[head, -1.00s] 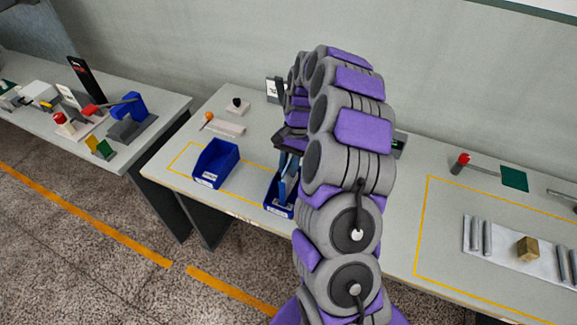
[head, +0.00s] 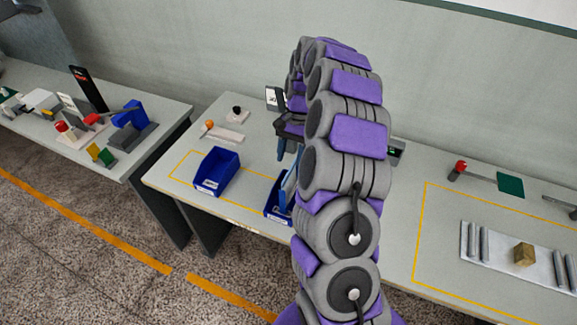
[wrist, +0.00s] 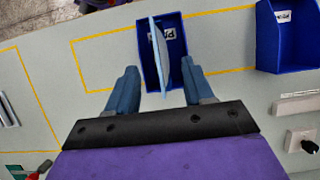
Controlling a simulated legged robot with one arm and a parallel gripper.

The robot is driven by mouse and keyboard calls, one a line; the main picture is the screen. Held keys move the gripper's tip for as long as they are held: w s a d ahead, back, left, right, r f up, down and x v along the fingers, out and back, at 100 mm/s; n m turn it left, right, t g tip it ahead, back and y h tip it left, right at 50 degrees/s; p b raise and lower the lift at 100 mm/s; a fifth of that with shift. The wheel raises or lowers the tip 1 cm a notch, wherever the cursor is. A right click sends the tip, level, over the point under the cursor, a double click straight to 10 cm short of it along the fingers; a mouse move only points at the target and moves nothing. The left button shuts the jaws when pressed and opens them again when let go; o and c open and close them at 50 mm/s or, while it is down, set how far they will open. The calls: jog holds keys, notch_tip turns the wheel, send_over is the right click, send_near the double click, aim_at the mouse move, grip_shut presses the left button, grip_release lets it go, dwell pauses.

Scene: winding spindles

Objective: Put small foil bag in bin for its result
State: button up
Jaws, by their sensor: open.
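The small foil bag (wrist: 159,58) shows in the wrist view as a thin pale-blue sheet, nearly edge-on. It stands in a blue bin (wrist: 180,80) with its top sticking out towards me. In the head view the bag (head: 288,190) is a light-blue strip in the bin (head: 274,213), which my arm partly hides. My gripper (wrist: 158,66) is open, with one finger on each side of the bag and a visible gap to both. In the head view my gripper (head: 287,150) is above the bin. The bin's label is only partly readable.
A second blue bin (head: 217,171) stands left of the first, apparently empty. An orange-knobbed lever (head: 210,124) and a black-knobbed block (head: 236,114) are behind it. A metal plate with rods and a brass block (head: 524,254) lies at right. Yellow lines mark the table.

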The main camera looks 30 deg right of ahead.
jog(key=shift+p+v, duration=0.45)
jog(key=shift+v, duration=2.2)
jog(key=s+a+r+n+h, duration=0.1)
jog(key=s+a+r+n, duration=0.65)
jog(key=s+a, duration=0.65)
jog(key=s+a+n+t+h, duration=0.1)
jog(key=s+a+n+h, duration=0.1)
jog(key=s, duration=1.9)
jog(key=shift+a+f+n+h, duration=0.3)
jog(key=shift+a+f+n, duration=0.15)
jog(key=shift+a, duration=0.5)
